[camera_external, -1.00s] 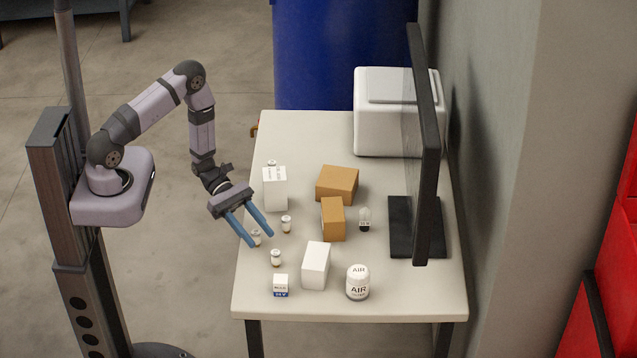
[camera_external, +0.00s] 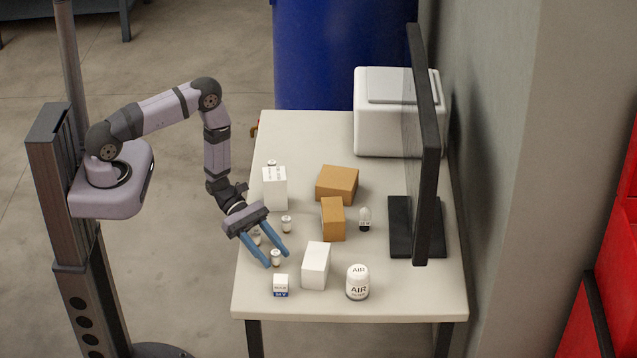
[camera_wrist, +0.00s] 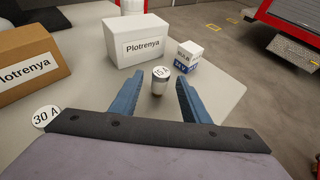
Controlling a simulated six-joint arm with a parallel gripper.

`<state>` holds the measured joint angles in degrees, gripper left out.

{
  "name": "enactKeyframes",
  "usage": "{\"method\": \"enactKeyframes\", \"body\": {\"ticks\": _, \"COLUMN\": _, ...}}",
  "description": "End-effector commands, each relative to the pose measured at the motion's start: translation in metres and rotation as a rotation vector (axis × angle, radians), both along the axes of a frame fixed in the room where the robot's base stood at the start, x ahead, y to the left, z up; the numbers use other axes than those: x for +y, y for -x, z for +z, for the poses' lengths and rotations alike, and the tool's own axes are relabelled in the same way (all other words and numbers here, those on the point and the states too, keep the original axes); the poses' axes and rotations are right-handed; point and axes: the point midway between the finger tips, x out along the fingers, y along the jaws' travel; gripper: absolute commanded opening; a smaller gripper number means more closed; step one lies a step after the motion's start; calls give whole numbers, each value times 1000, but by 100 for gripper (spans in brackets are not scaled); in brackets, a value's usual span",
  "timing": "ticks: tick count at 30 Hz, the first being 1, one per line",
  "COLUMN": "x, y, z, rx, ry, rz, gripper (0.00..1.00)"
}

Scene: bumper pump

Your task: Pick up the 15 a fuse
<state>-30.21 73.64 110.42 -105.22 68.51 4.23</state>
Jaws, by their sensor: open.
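A small white-capped fuse (camera_external: 276,258) stands upright near the left edge of the table. In the wrist view this fuse (camera_wrist: 160,80) shows between the fingers; its top label looks like 15 A, though it is small and partly blurred. My gripper (camera_external: 277,259) is open and points down at an angle, with a fingertip on either side of this fuse. In the wrist view a gap shows between the fuse and each finger (camera_wrist: 159,84).
A fuse marked 30 A (camera_wrist: 45,117) stands close to my gripper's left side. A white-and-blue box (camera_external: 281,286), a white box (camera_external: 315,266) and an air filter (camera_external: 357,283) stand nearby. Brown boxes (camera_external: 333,219) and a monitor (camera_external: 425,150) are farther right.

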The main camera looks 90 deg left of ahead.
Motion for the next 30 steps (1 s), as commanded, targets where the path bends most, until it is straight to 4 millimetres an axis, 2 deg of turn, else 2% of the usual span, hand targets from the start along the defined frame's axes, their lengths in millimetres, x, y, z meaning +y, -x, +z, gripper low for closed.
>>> {"method": "enactKeyframes", "body": {"ticks": 5, "x": 0, "y": 0, "z": 0, "rx": 0, "ry": 0, "rz": 1, "gripper": 42}}
{"method": "enactKeyframes", "body": {"ticks": 6, "x": 0, "y": 0, "z": 0, "rx": 0, "ry": 0, "rz": 1, "gripper": 37}}
{"method": "enactKeyframes", "body": {"ticks": 11, "x": 0, "y": 0, "z": 0, "rx": 0, "ry": 0, "rz": 1, "gripper": 0}}
{"method": "enactKeyframes", "body": {"ticks": 23, "x": 1, "y": 0, "z": 2, "rx": 0, "ry": 0, "rz": 1, "gripper": 0}}
{"method": "enactKeyframes", "body": {"ticks": 30, "x": 1, "y": -1, "z": 13, "rx": -2, "ry": -2, "rz": 1, "gripper": 0}}
